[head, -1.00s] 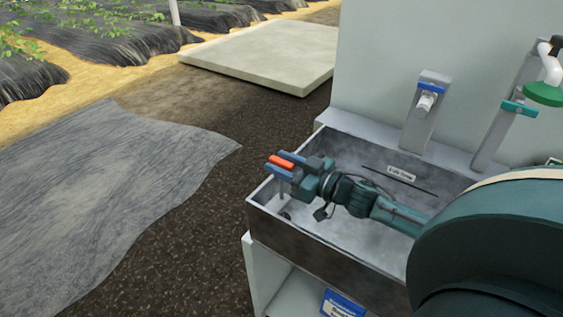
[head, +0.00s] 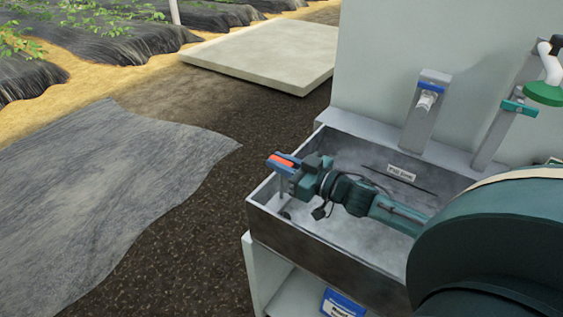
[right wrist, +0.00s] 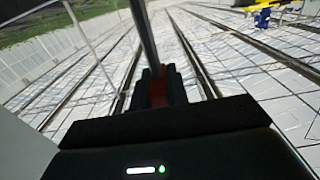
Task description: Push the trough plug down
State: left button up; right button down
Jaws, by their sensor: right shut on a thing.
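The grey metal trough (head: 262,222) stands at the right. The trough plug shows as a red grip (head: 280,160) above a thin grey rod that runs down toward a small dark round part at the trough's left end. Whether that part is seated cannot be told. My right gripper (head: 281,164) is above the trough's left end, shut on the red grip. In the right wrist view the red grip (right wrist: 158,88) sits between the dark fingers, with a grey rod in front. My left gripper is not in view.
A green valve wheel (head: 543,95) and a teal handle (head: 519,108) are farther right.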

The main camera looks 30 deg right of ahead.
aim_at(283, 179)
notch_tip(283, 179, down, 5)
jog(key=shift+r+b, duration=0.15)
jog(key=shift+b, duration=1.05)
jog(key=c, duration=1.4)
grip_release()
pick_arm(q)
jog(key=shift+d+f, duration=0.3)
pick_arm(e)
jog(key=shift+o, duration=0.2)
